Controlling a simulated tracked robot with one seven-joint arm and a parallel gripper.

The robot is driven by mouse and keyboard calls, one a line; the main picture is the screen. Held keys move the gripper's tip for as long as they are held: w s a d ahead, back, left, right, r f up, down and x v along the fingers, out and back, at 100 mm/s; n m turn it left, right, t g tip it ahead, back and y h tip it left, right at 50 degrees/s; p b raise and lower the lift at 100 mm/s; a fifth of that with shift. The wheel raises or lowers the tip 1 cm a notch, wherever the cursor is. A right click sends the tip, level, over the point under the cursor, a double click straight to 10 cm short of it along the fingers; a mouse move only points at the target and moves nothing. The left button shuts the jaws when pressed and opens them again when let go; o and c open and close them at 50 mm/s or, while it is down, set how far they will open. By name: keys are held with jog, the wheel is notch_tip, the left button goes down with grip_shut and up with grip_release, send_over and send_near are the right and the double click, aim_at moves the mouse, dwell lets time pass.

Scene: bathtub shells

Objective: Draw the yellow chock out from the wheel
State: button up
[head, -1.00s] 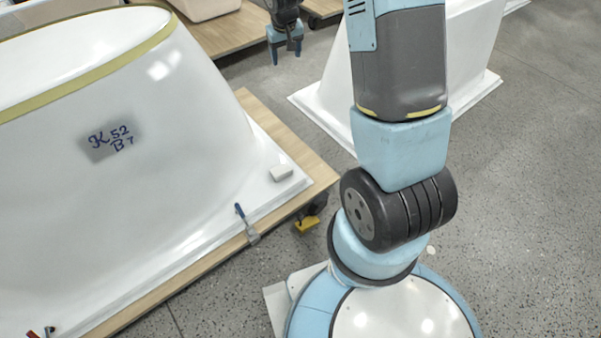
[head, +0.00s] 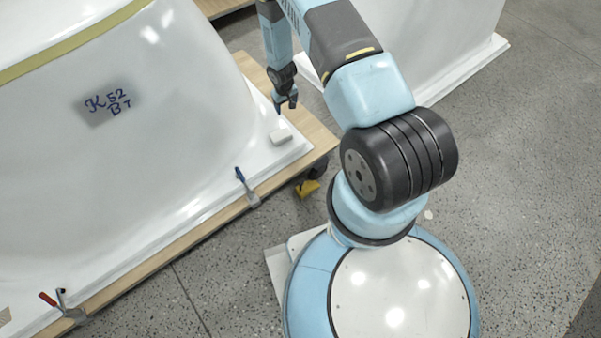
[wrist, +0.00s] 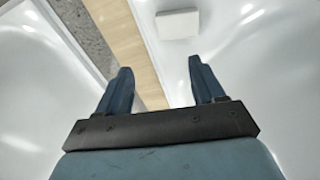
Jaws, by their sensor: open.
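The yellow chock (head: 307,188) lies on the floor against a dark caster wheel (head: 318,169) under the corner of the wooden dolly, in the head view. Part of the wheel is hidden beneath the board. My gripper (head: 286,107) is above the corner of the white tub shell, up and to the left of the chock and well apart from it. In the wrist view my gripper (wrist: 163,85) shows two blue fingers spread apart with nothing between them. The chock does not show in the wrist view.
A white block (head: 281,137) sits on the tub flange near my gripper; it also shows in the wrist view (wrist: 177,24). A blue-handled clamp (head: 246,188) and a red-handled clamp (head: 62,305) grip the dolly edge (head: 150,269). Speckled floor (head: 225,285) in front is clear.

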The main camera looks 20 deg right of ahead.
jog(key=s+f+g, duration=0.1)
jog(key=s+f, duration=0.3)
jog(key=f, duration=0.4)
jog(key=s+f, duration=0.4)
jog(key=f, duration=0.3)
jog(key=n, duration=0.1)
send_over(301, 181)
jog(key=shift+g+y, duration=0.3)
jog(key=shift+y, duration=0.1)
notch_tip(301, 181, down, 12)
jog(key=shift+f, duration=4.15)
jog(key=c, duration=1.2)
jog(key=shift+s+a+r, duration=0.1)
jog(key=shift+s+a, duration=0.25)
jog(key=shift+a, duration=0.8)
jog(key=shift+s+a+r, duration=0.1)
jog(key=shift+s+a, duration=0.3)
jog(key=shift+a, duration=0.7)
jog(key=shift+s+a+r, duration=0.1)
jog(key=shift+s+a, duration=0.25)
jog(key=shift+a, duration=0.8)
